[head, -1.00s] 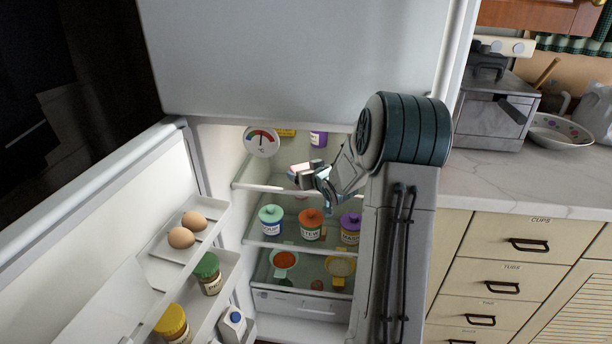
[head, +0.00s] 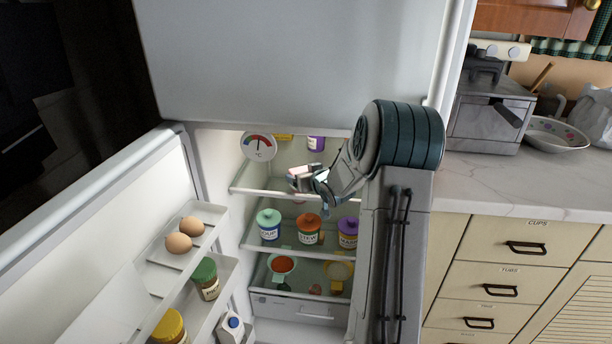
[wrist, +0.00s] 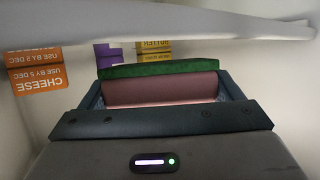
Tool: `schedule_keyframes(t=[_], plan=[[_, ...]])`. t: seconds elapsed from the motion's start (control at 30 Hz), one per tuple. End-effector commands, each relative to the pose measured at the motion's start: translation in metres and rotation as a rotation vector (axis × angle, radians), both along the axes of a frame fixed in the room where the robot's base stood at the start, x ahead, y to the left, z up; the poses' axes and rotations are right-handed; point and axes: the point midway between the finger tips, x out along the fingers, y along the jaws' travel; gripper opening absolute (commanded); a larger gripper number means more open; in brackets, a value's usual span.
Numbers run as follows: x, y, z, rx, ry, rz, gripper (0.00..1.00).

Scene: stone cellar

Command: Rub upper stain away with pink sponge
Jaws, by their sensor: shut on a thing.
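My gripper (head: 304,178) is inside the open fridge, at the front edge of the upper glass shelf (head: 250,186). In the wrist view my gripper (wrist: 162,92) is shut on the pink sponge (wrist: 160,88), which has a green scouring layer (wrist: 160,70) along its far side. The sponge lies crosswise between the two fingers. The upper stain cannot be made out clearly in either view; the gripper and sponge cover part of the shelf area. A small reddish-brown spot (head: 315,289) shows on the lower shelf.
Labelled jars, including an orange-lidded one (head: 308,230), stand on the middle shelf. A round thermometer (head: 259,146) hangs at upper left. In the wrist view, orange cheese packs (wrist: 36,80) stand at left. The open door (head: 120,210) holds eggs and jars.

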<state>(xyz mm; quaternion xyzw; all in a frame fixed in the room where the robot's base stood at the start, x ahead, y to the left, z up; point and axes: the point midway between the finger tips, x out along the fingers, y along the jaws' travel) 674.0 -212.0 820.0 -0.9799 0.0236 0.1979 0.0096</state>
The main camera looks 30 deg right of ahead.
Motion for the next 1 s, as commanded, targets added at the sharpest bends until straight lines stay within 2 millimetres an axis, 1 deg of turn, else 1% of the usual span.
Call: schedule_keyframes(t=[0.6, 0.73, 0.87, 1.0], plan=[[0.000, 0.000, -0.013, 0.000, 0.000, 0.000, 0.57], [0.000, 0.000, -0.013, 0.000, 0.000, 0.000, 0.57], [0.006, -0.004, -0.012, 0.001, 0.000, 0.000, 0.57], [0.016, -0.011, -0.011, 0.000, 0.001, -0.001, 0.57]])
